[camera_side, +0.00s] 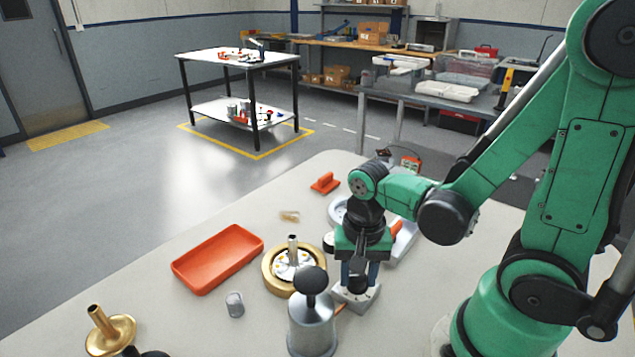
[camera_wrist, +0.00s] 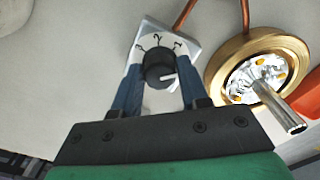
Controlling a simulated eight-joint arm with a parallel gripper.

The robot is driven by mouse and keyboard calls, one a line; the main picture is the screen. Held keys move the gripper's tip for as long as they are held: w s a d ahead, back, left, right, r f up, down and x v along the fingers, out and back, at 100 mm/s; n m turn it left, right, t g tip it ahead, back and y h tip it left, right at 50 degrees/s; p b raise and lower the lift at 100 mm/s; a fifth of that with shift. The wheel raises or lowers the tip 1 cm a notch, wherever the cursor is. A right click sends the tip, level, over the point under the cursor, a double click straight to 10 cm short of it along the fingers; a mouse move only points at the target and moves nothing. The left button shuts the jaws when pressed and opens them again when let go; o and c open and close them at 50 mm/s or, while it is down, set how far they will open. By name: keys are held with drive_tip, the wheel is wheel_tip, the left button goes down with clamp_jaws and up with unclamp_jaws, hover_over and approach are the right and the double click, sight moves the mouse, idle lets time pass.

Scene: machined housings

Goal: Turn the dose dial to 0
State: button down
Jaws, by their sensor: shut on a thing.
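The dose dial is a black round knob (camera_wrist: 158,66) on a small silver housing with a white marked face (camera_wrist: 158,37). In the wrist view my gripper (camera_wrist: 157,76) has its two blue-grey fingers on either side of the knob, shut on it. A white pointer mark shows on the knob, toward its lower right. A 2 is readable at the top of the face; the marks beside it are unclear, and the lower face is hidden. In the side view my gripper (camera_side: 359,281) is pointing down over the silver housing (camera_side: 352,302), with the knob between the fingers.
A brass ring housing (camera_side: 272,272) with an upright metal stem stands left of the dial. A silver canister (camera_side: 312,330) with a black knob stands close in front. An orange tray (camera_side: 218,257) lies further left.

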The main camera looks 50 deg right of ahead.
drive_tip(key=shift+m, duration=1)
drive_tip(key=shift+c, duration=2.3)
unclamp_jaws()
drive_tip(key=shift+r, duration=0.1)
drive_tip(key=shift+r, duration=2.75)
